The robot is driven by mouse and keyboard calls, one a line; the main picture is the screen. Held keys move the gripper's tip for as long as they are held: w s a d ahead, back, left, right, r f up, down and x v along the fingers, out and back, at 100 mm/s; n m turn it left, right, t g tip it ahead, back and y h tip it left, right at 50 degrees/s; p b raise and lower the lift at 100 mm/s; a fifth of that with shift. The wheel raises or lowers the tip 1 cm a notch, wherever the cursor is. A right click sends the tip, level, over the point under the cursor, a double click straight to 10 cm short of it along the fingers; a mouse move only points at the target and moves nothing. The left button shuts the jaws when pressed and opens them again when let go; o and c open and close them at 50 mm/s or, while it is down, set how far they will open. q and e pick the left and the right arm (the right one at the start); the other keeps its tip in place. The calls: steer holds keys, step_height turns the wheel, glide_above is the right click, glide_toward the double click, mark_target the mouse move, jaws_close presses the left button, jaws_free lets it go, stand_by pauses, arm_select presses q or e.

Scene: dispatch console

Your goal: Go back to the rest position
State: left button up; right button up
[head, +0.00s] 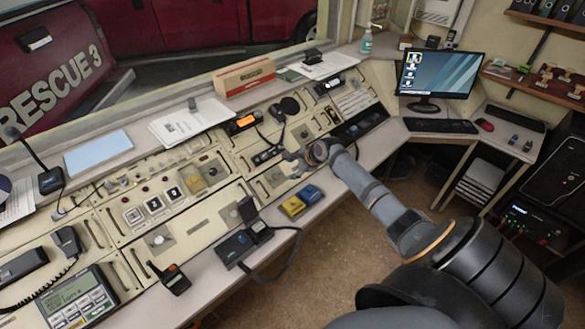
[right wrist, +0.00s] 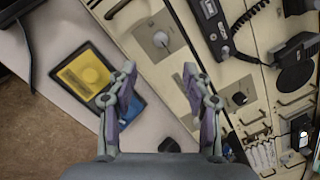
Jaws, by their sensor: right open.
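My right gripper (head: 291,164) is above the front part of the console (head: 205,232), near its right half. In the right wrist view the two fingers of my right gripper (right wrist: 160,82) stand well apart, with nothing between them. Below the fingers is the pale console top. The yellow block also shows in the right wrist view (right wrist: 84,72), left of the fingers. The left finger partly covers the blue block (right wrist: 127,108). My left gripper is not in view.
A handheld radio (head: 171,279) and an open dark case (head: 243,243) with a cable lie on the front ledge. A monitor (head: 438,76) and keyboard (head: 440,125) stand at the right. A box (head: 244,77) is at the back. Open floor (head: 330,243) lies in front.

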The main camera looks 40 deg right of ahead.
stand_by(0.4)
steer(key=s+a+f+n+g, duration=0.1)
steer(key=s+a+f+n, duration=0.2)
steer(key=s+a+n, duration=0.35)
steer(key=s+a+f+n+g, duration=0.1)
steer(key=s+a+f+n, duration=0.2)
steer(key=s+a+n, duration=0.4)
steer(key=s+a+r+n+g+h, duration=0.1)
steer(key=s+a+r+n, duration=0.25)
steer(key=s+n, duration=0.35)
steer(key=s+a+r+n+g+h, duration=0.15)
steer(key=s+r+n, duration=0.25)
steer(key=s, duration=0.5)
step_height(320, 180, down, 28)
steer(key=s+d, duration=0.2)
steer(key=s, duration=0.1)
steer(key=s+d+f+g, duration=0.1)
steer(key=s+f+g, duration=0.1)
steer(key=s+f, duration=1.3)
steer(key=shift+s, duration=1.2)
